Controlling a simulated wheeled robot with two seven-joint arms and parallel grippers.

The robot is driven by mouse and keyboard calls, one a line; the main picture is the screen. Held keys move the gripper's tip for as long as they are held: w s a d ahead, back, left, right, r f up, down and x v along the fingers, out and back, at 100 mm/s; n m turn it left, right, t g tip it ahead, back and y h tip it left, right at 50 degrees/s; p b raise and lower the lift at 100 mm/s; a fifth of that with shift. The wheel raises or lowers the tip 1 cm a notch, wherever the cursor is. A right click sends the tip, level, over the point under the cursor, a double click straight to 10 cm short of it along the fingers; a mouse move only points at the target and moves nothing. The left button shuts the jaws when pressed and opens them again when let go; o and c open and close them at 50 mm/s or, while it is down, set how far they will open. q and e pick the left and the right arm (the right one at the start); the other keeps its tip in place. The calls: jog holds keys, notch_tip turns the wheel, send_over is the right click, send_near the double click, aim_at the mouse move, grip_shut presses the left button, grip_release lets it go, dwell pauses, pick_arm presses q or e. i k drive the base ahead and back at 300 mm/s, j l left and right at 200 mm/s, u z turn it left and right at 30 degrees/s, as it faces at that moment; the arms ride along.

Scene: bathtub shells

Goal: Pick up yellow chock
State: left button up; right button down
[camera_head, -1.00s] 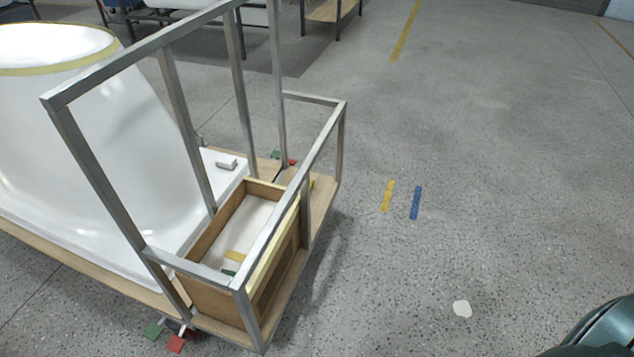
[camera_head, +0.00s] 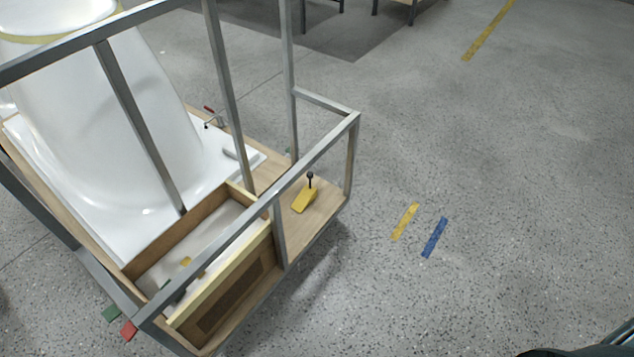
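The yellow chock (camera_head: 304,200) is a small wedge with a dark, round-topped knob standing up from it. It rests on the wooden deck (camera_head: 325,200) at the right end of the cart, behind the metal frame's lower rail and beside the wooden box. Neither of my grippers shows in the head view. Only a dark piece, perhaps part of me, shows at the bottom right corner.
A grey metal frame (camera_head: 222,80) with posts and rails surrounds the deck. A wooden box (camera_head: 262,248) holds small yellow and dark pieces. A white tub shell (camera_head: 150,110) stands at left. Yellow tape (camera_head: 405,221) and blue tape (camera_head: 434,238) mark clear floor at right.

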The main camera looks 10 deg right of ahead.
aim_at(308, 193)
jog(key=i+l, duration=0.25)
jog(key=i+l+u, duration=0.1)
jog(key=l, duration=0.35)
jog(key=i+l, duration=0.55)
jog(key=l, duration=0.15)
jog(key=i+l+u, duration=0.1)
jog(key=l, duration=0.25)
jog(key=i+l, duration=0.3)
